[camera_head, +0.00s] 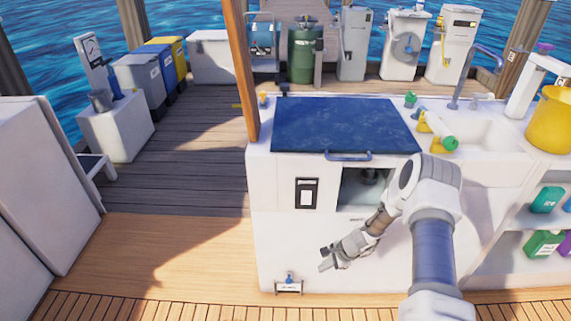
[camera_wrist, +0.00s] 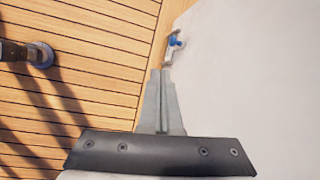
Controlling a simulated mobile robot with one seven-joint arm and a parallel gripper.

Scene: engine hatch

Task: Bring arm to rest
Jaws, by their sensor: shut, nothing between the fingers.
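My arm reaches from the lower right in the head view and bends down in front of the white cabinet (camera_head: 340,235). My gripper (camera_head: 323,262) hangs low before the cabinet's front face, fingers pointing down and to the left. In the wrist view my gripper's fingers (camera_wrist: 161,73) lie together, with nothing between them. A small blue-handled valve (camera_head: 289,280) sits low on the cabinet front; it also shows just beyond the fingertips in the wrist view (camera_wrist: 175,41). The fingers look apart from it.
A dark blue hatch lid (camera_head: 345,125) lies closed on the cabinet top, with a handle (camera_head: 348,156) at its front edge. An opening (camera_head: 367,188) shows below it. A sink (camera_head: 480,135) and yellow bucket (camera_head: 552,120) stand right. Wooden deck (camera_head: 180,245) is clear at left.

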